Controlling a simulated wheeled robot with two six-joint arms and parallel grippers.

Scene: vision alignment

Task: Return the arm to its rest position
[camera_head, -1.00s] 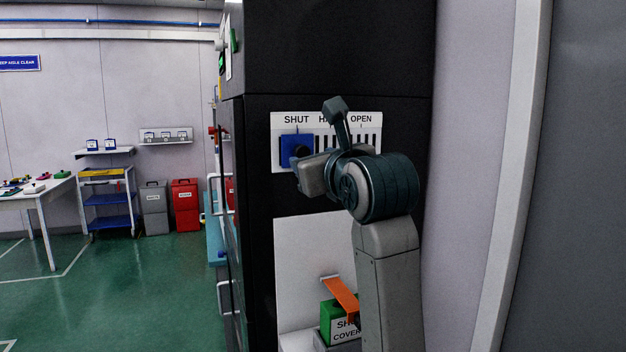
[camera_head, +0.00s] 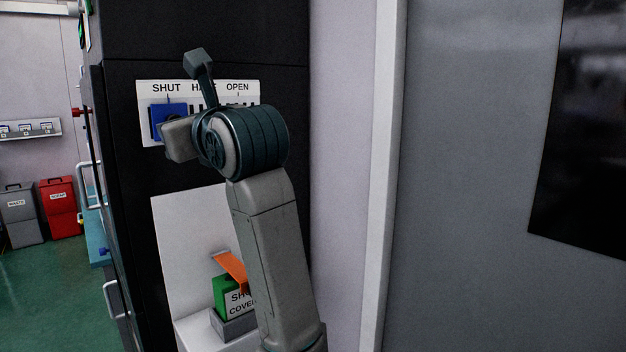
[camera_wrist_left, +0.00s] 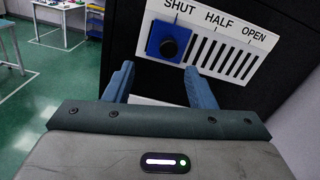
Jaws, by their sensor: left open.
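My left arm (camera_head: 270,240) rises in front of the black cabinet in the head view. Its gripper body (camera_head: 180,138) is beside the blue slider with a black knob (camera_head: 168,114), which stands under SHUT on the white SHUT/HALF/OPEN panel (camera_head: 150,88). The wrist partly hides the panel. In the left wrist view my left gripper (camera_wrist_left: 156,75) is open and empty, its two blue fingers pointing toward the panel. The blue slider (camera_wrist_left: 166,42) shows beyond them, apart from the fingers. My right gripper is not in view.
Below, a green block labelled SHUT COVER (camera_head: 226,298) with an orange lever (camera_head: 231,268) stands partly behind my arm. A red bin (camera_head: 60,208) and grey bin (camera_head: 20,215) stand far left. A grey wall panel (camera_head: 470,200) is at right.

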